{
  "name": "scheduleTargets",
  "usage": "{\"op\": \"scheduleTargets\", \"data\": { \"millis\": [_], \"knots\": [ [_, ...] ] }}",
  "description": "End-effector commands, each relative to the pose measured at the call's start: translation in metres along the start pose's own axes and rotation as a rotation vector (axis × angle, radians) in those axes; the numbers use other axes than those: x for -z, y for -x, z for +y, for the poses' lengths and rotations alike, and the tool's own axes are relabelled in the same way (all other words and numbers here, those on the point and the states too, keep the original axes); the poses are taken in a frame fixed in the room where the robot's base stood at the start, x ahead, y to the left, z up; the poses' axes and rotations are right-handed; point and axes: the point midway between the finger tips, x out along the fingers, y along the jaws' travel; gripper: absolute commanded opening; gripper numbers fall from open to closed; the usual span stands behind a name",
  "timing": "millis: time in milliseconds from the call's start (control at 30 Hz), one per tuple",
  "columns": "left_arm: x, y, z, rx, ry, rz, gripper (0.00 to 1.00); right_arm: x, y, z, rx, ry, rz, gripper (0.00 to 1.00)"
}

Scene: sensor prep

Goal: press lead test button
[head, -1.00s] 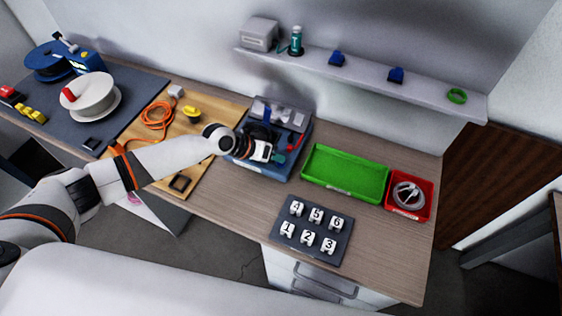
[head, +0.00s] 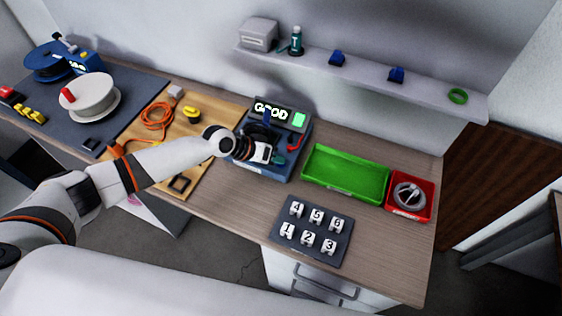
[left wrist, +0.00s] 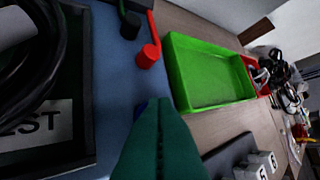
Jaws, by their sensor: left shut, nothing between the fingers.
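The lead tester (head: 262,171) is a blue box at the back of the bench. Its display (head: 270,110) reads "GOOD", beside a bright green lit square (head: 299,120). My left gripper (head: 279,159) is over the tester's front right part, its green fingers shut and empty. In the left wrist view the shut fingers (left wrist: 158,112) are over the tester's blue top (left wrist: 115,85), near a red post (left wrist: 149,55) and a black post (left wrist: 130,25). The test button cannot be made out; the fingers may cover it. My right gripper is not in view.
An empty green tray (head: 318,181) is right of the tester, then a red bin (head: 422,214) with a coiled lead. A dark board with numbered pegs (head: 336,258) is in front. A wall shelf (head: 365,77) is above. Orange cable (head: 157,118) lies left.

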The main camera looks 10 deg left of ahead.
Motion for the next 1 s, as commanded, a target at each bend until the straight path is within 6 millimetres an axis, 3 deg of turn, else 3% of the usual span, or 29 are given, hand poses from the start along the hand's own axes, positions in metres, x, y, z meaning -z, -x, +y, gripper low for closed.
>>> {"op": "scheduleTargets", "data": {
  "millis": [233, 667, 1000],
  "knots": [
    [-0.006, 0.010, -0.008, 0.001, 0.001, 0.003, 0.00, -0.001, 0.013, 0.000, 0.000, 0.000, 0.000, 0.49],
    [-0.009, 0.012, -0.009, 0.000, 0.000, 0.001, 0.00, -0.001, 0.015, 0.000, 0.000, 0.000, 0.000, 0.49],
    [-0.025, 0.034, -0.025, 0.000, 0.000, 0.000, 0.00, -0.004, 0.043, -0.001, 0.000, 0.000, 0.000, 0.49]
  ]
}}
